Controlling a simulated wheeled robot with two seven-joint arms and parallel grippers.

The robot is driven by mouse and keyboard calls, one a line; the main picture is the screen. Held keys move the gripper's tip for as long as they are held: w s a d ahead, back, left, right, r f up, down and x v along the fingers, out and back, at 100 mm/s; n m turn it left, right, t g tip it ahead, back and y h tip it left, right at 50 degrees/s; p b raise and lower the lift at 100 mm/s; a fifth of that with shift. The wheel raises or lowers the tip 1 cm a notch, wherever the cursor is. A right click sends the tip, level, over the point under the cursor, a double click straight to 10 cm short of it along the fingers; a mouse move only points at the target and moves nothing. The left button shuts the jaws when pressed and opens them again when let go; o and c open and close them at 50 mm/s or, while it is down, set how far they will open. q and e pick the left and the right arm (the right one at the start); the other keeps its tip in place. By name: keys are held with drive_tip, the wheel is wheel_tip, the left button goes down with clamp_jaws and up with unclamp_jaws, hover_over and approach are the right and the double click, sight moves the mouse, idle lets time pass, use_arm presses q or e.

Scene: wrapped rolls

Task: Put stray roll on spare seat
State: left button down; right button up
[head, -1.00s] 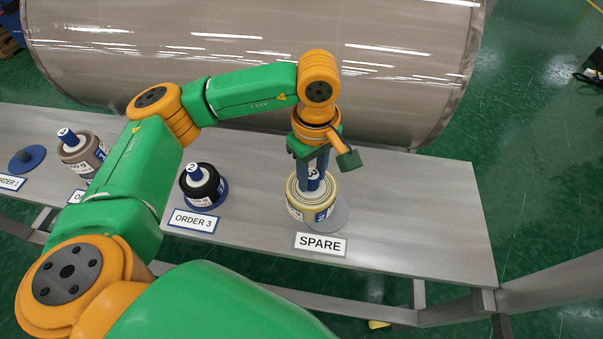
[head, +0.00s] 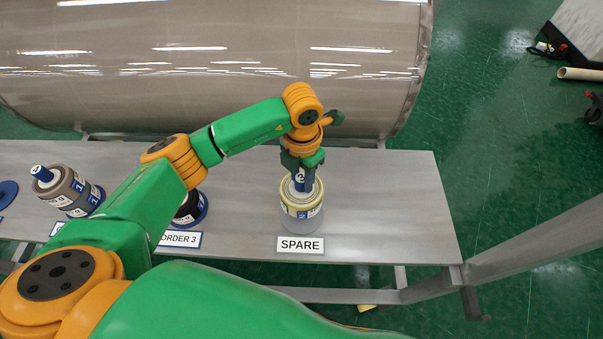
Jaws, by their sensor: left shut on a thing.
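The stray roll (head: 301,207) is cream and yellow with a blue and white label and a blue core plug on top. It is over the grey spare seat (head: 305,223), behind the SPARE sign (head: 300,245), and covers most of that seat. I cannot tell whether its base touches the seat. My left gripper (head: 302,178) points down and is shut on the roll's blue plug. My right gripper is not in view.
A dark roll (head: 184,208) stands on a blue seat behind the ORDER 3 sign (head: 181,239), partly hidden by my arm. The bench (head: 400,200) is clear at right. A large wrapped cylinder (head: 220,70) lies behind.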

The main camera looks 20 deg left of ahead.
use_arm(q)
wheel_tip(320, 180, down, 8)
drive_tip(key=b, duration=0.6)
drive_tip(key=shift+r, duration=0.15)
drive_tip(key=shift+r, duration=0.1)
drive_tip(key=shift+c, duration=2.2)
unclamp_jaws()
wheel_tip(320, 180, up, 7)
drive_tip(key=shift+f+b, duration=0.1)
drive_tip(key=shift+b, duration=0.8)
